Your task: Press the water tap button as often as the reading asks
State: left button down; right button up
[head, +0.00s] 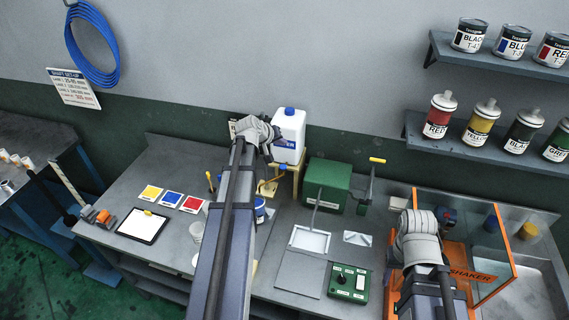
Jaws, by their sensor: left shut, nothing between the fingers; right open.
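The white water container (289,128) with a blue cap stands at the back of the bench, on a yellowish stand (298,178). A small brass-coloured tap (268,188) shows below it. I cannot make out the tap button; my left arm covers much of that area. My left gripper (262,134) is shut and empty, close to the container's left side; whether it touches anything is unclear. My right gripper (418,225) is open, above the bench left of the orange-framed shaker. A tablet (142,226) lies at the left; its reading is not legible.
A green machine (335,186) with a lever stands right of the container. A green control box (348,284) sits at the front. The shaker (470,275) has clear panels. Yellow, blue and red cards (172,199) lie at the left. Shelves at right hold cans and bottles.

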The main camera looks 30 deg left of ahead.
aim_at(282, 168)
dwell(0.3)
pick_arm(q)
notch_tip(282, 168, down, 9)
jog(key=b, duration=0.9)
jog(key=shift+r, duration=0.1)
dwell(1.6)
jog(key=shift+f+b, duration=0.35)
jog(key=shift+f, duration=0.05)
jog(key=shift+f+b, duration=0.6)
dwell(0.7)
jog(key=shift+d+r, duration=0.1)
dwell(0.3)
jog(key=shift+r+p, duration=0.95)
jog(key=shift+p, duration=0.1)
